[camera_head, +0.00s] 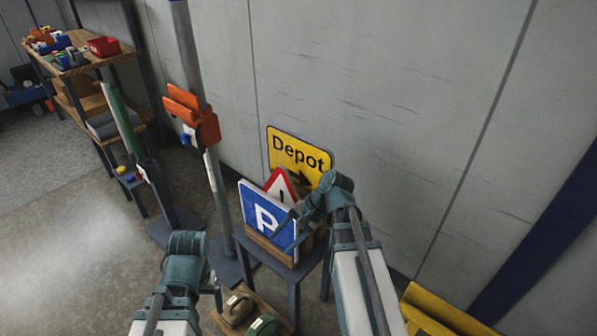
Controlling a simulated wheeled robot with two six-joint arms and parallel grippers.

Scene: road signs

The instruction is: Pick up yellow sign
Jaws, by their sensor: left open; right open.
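The yellow sign (300,150) reads "Depot" and has a dark arrow, partly covered. It stands upright at the back of a small stand, close to the grey wall. A red-and-white triangular warning sign (281,184) stands in front of it, and a blue parking sign (262,213) is foremost. My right gripper (288,222) is open, in front of the signs at the blue sign's right side. It appears apart from the yellow sign. My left gripper (214,284) is open and low at the left, away from the signs; its fingers are hard to make out.
The signs stand in a wooden holder (268,246) on a dark-legged stand. A grey post (216,200) with an orange box (192,115) rises to the left. Weights (238,308) lie on a low wooden surface below. A workbench (75,62) with bins stands at back left.

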